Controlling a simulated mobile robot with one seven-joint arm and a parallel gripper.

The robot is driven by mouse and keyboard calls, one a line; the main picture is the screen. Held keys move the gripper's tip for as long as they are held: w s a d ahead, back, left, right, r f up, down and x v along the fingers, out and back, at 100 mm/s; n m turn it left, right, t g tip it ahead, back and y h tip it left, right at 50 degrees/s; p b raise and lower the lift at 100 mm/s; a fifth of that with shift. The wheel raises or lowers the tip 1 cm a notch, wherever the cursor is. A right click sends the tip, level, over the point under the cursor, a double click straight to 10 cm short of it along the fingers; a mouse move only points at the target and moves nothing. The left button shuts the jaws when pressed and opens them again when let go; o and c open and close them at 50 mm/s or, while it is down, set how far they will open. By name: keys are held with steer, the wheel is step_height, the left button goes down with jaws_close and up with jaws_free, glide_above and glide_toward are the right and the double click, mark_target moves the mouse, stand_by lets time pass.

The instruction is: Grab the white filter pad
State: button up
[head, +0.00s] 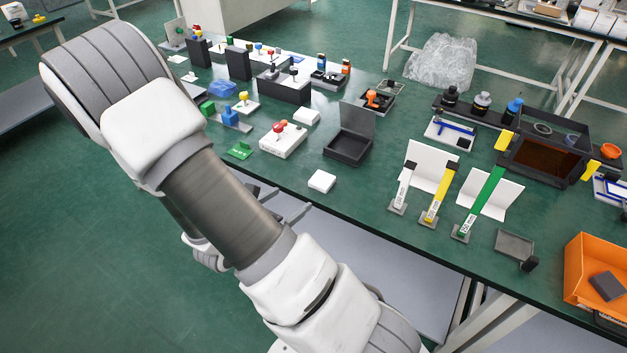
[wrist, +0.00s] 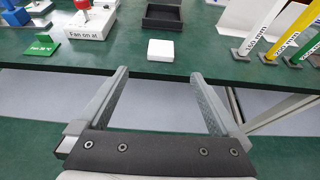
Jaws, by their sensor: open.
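The white filter pad (head: 321,181) is a small white square block lying flat near the front edge of the green table. It also shows in the wrist view (wrist: 161,49), beyond my fingertips and roughly midway between them. My gripper (wrist: 158,75) is open and empty, its two grey fingers spread wide at the table's front edge, short of the pad and not touching it. In the head view my gripper (head: 290,203) is partly hidden behind my arm.
A black open-lidded box (head: 348,146) stands behind the pad. A white block with a red knob (head: 283,139) and a green sign (head: 240,151) are to the left. Upright labelled strips (head: 438,195) stand to the right. The table is clear right around the pad.

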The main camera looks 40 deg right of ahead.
mark_target(324, 177)
steer(key=b+x, duration=0.1)
steer(key=x, duration=0.7)
steer(key=b+x, duration=0.1)
steer(key=x, duration=0.7)
steer(key=shift+s+d+f, duration=0.1)
steer(key=shift+d+f, duration=0.1)
steer(key=shift+d, duration=0.15)
steer(key=c, duration=1.2)
steer(key=shift+c, duration=0.2)
steer(key=shift+r, duration=0.1)
